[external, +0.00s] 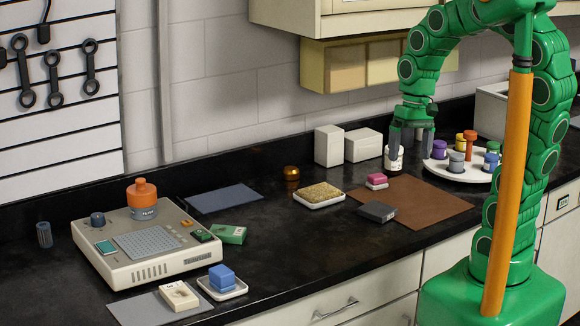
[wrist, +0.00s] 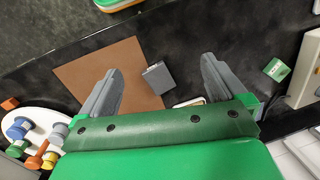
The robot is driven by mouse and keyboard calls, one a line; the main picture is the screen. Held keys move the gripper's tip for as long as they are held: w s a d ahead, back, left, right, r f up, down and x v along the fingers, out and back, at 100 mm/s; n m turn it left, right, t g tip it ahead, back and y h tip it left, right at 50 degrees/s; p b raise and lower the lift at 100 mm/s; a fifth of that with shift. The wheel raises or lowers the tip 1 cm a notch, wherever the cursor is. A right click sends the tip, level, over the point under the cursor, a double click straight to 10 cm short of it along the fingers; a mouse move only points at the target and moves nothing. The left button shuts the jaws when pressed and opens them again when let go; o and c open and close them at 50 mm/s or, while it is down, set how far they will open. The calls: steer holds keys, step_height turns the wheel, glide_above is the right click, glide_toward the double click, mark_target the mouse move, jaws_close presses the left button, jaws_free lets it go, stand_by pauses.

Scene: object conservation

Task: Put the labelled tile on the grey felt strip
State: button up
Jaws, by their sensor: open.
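A cream tile (external: 178,295) with a small dark marking, likely the labelled tile, lies flat at the front left in the external view. It rests over the right part of a grey felt strip (external: 138,308), whose left part is bare. Neither is clear in the wrist view. My gripper (external: 411,150) is far from them, at the back right above the bench, with its fingers apart and nothing seen between them. The wrist view also shows my gripper (wrist: 161,63) open, with a dark grey block (wrist: 158,77) and the brown mat (wrist: 85,75) below.
A small white bottle (external: 393,160) stands close by the left finger. A white round tray (external: 440,168) of coloured pegs is to the right. A blue block on a white dish (external: 238,292) sits beside the tile, with a beige device (external: 165,268) behind. Dark bench lies free mid-front.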

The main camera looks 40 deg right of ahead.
steer(key=w+a+n, duration=0.3)
steer(key=w+a, duration=0.4)
steer(key=w, duration=0.4)
steer(key=n+h, duration=0.3)
steer(key=n, duration=0.6)
glide_toward(227, 231)
steer(key=shift+w+d+f, duration=0.1)
steer(key=shift+d+f, duration=0.05)
steer(key=shift+d, duration=0.2)
steer(key=shift+a+f+n, duration=0.3)
steer(key=shift+a+f, duration=0.05)
steer(key=shift+a, duration=0.05)
steer(key=shift+f, duration=0.2)
steer(key=shift+s+d+f, duration=0.1)
steer(key=shift+d+f, duration=0.05)
steer(key=shift+f, duration=1.05)
steer(key=shift+s+d+f, duration=0.1)
steer(key=shift+d+f, duration=0.1)
steer(key=shift+f, duration=1)
steer(key=shift+s+d+f, duration=0.1)
steer(key=shift+d+f, duration=0.05)
steer(key=shift+f, duration=1.05)
